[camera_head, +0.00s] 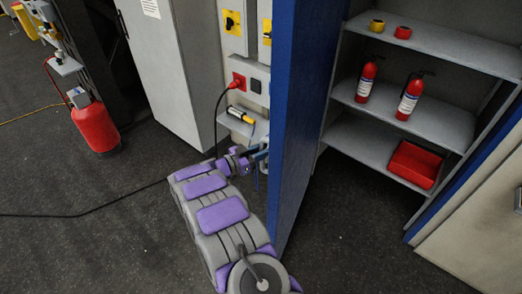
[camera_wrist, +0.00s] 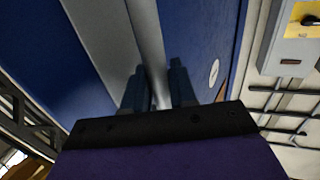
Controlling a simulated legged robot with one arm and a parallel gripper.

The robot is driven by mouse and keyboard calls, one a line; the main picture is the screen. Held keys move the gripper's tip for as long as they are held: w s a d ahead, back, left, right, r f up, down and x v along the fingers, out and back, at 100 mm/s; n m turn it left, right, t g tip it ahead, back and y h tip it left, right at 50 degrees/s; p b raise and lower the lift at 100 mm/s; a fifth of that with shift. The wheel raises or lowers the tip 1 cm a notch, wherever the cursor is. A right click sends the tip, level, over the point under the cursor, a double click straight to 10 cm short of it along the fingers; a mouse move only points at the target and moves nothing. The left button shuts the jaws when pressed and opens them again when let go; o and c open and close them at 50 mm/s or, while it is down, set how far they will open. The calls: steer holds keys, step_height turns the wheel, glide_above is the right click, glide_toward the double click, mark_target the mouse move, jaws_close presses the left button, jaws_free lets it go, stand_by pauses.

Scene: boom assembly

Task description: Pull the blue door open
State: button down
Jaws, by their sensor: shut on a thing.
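The blue door (camera_head: 300,110) stands swung open, and the shelves behind it show to its right in the head view. My gripper (camera_head: 260,156) is at the door's left face, at about mid height, reached by my purple and grey arm. In the wrist view, the dark fingers of my gripper (camera_wrist: 158,90) are shut on the grey bar handle (camera_wrist: 147,40), one finger on each side. The blue door panel (camera_wrist: 205,35) lies behind the bar in that view. In the head view the handle is mostly hidden by my gripper and the door.
The opened cabinet's shelves (camera_head: 430,125) hold two red fire extinguishers (camera_head: 411,96), a red bin (camera_head: 415,164) and two small rolls. A grey cabinet (camera_head: 172,65) and wall switch boxes stand left of the door. A red tank (camera_head: 96,127) stands far left. Dark floor is clear at lower right.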

steer(key=c, duration=1.4)
jaws_free()
steer(key=shift+w+a+r, duration=0.15)
steer(key=shift+w+a, duration=0.1)
steer(key=shift+a, duration=0.1)
steer(key=o, duration=0.3)
steer(key=shift+w+a+f, duration=0.15)
steer(key=shift+a+f, duration=0.05)
steer(key=shift+a, duration=0.5)
steer(key=shift+o, duration=0.2)
steer(key=v, duration=1.7)
steer(key=shift+s+a+f, duration=0.25)
steer(key=shift+a, duration=0.1)
steer(key=shift+d, duration=0.1)
